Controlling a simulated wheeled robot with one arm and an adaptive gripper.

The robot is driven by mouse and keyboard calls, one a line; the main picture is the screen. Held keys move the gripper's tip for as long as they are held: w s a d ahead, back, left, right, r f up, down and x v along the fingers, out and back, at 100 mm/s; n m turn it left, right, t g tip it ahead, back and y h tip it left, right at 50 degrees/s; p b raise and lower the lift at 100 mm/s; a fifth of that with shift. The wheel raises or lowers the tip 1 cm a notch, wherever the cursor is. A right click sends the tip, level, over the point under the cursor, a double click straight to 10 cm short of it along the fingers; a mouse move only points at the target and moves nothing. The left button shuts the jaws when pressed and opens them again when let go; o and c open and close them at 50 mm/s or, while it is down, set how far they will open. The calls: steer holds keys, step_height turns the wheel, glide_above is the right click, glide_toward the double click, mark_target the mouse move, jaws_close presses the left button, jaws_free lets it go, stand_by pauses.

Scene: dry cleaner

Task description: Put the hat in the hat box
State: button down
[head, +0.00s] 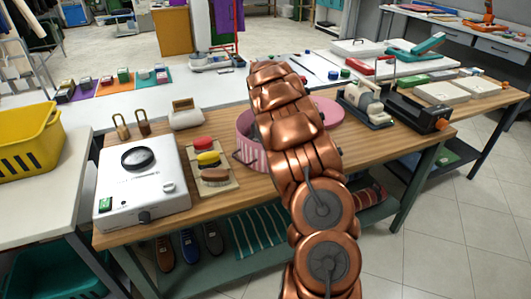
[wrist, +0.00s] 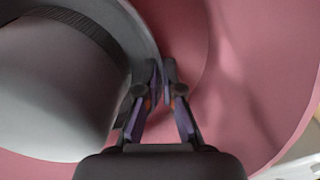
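The grey hat (wrist: 50,85) with a dark ribbed band fills the left of the wrist view, its crown toward the camera. It lies inside the pink hat box (wrist: 230,90), whose inner wall and floor surround it. My gripper (wrist: 160,75) is nearly closed, its fingertips on either side of the hat's brim edge, so it appears shut on the brim. In the head view the striped pink hat box (head: 250,156) stands on the wooden table, partly hidden behind my arm. My gripper and the hat are hidden there by the arm.
A pink round lid (head: 328,112) lies right of the box. A brush tray (head: 214,186) and a white appliance (head: 140,185) stand to the left. A small machine (head: 366,102) and a black device (head: 415,108) stand to the right. The wooden table (head: 230,202) is bare along its front edge.

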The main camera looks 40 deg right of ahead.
steer(key=c, duration=1.2)
jaws_free()
steer(key=shift+c, duration=0.2)
step_height(320, 180, up, 12)
steer(key=shift+a, duration=0.15)
